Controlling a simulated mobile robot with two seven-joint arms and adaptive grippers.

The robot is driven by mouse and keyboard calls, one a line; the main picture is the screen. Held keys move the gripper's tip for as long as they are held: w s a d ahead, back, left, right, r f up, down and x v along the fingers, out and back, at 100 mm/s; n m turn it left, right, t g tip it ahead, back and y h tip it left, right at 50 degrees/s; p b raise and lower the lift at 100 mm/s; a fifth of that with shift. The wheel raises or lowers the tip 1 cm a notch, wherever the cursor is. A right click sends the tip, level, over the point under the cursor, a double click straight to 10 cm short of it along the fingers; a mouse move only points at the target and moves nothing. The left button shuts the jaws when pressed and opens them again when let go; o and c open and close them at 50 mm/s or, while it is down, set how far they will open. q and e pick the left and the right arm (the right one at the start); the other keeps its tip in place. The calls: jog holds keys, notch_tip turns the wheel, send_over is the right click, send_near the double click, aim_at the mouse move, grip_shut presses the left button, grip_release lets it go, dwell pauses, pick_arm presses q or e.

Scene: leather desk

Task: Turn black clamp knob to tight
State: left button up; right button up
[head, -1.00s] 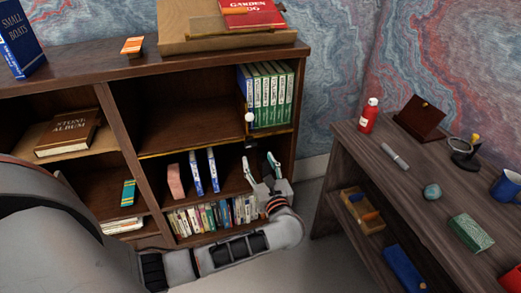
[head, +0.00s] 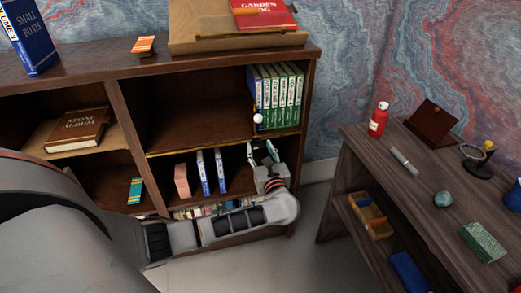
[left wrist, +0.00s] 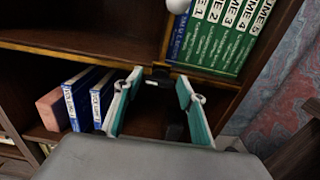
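A black clamp (left wrist: 160,73) sits at the front edge of the middle shelf, below the green volumes, in the left wrist view. A dark shape (left wrist: 174,131) shows lower between the fingers; I cannot tell whether it is the clamp's knob. A white ball (head: 257,118) stands above the same shelf edge in the head view, and its bottom shows in the left wrist view (left wrist: 178,5). My left gripper (head: 261,152) is open just below the shelf edge. Its two teal-padded fingers (left wrist: 157,92) are spread apart with the clamp between them in the picture. My right gripper is out of view.
Green volumes (head: 280,92) stand on the shelf above the gripper. Two blue-white books (head: 212,172) and a pink block (head: 182,181) stand to its left. The shelf's right side panel (head: 308,105) is close on the right. A side desk (head: 405,190) stands further right.

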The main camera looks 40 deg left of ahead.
pick_arm(q)
jog(key=c, duration=0.6)
